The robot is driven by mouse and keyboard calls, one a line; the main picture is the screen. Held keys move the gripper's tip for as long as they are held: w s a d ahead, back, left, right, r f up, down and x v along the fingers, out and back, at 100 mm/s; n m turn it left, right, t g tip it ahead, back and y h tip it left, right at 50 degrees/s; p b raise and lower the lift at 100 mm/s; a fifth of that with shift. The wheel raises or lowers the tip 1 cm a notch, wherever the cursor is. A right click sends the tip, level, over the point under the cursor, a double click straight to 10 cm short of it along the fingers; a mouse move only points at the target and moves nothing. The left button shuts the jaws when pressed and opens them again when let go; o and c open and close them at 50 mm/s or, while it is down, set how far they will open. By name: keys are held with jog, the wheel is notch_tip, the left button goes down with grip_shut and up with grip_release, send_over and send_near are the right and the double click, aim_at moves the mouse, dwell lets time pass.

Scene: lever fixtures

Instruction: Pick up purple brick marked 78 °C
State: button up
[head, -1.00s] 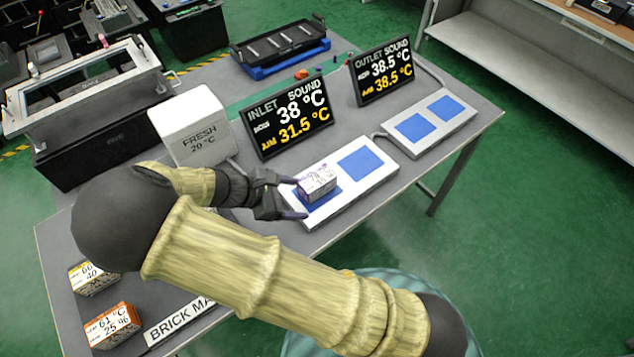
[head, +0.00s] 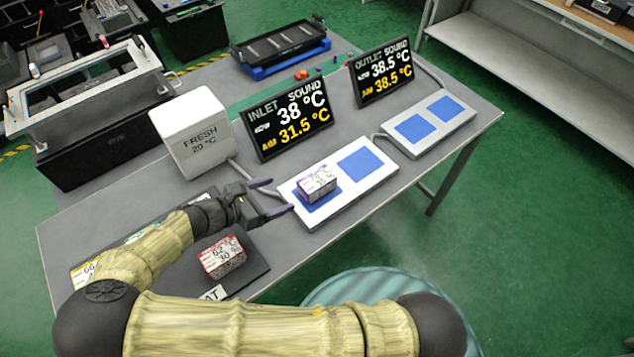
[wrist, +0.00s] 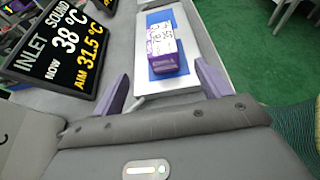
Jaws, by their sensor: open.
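The purple brick (head: 318,183) sits on the left blue square of the near white plate (head: 350,200). Its top has a white label whose small print I cannot read surely in the head view. In the wrist view the purple brick (wrist: 165,48) lies ahead, its purple end facing me. My gripper (head: 276,197) is open and empty, to the left of the brick and apart from it, with its purple fingers pointing toward the plate. In the wrist view the fingers of my gripper (wrist: 162,88) spread on either side, short of the brick.
The inlet display (head: 289,117) stands behind the plate, and the white FRESH box (head: 197,132) stands behind my gripper. A red-edged brick (head: 223,257) lies on a dark mat near the front edge. A second white plate (head: 445,138) with blue squares is bare.

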aim_at(313, 181)
jog(key=p+x, duration=0.1)
jog(key=x, duration=0.7)
jog(key=shift+w+d+f, duration=0.15)
jog(key=shift+d, duration=0.15)
jog(key=x, duration=0.1)
jog(key=p+x, duration=0.1)
jog(key=x, duration=0.1)
jog(key=p+x, duration=0.1)
jog(key=shift+w+d+r, duration=0.15)
jog(key=shift+d+r, duration=0.15)
jog(key=shift+d, duration=0.1)
jog(key=shift+w+d+f, duration=0.2)
jog(key=shift+f, duration=0.05)
jog(key=c, duration=1.3)
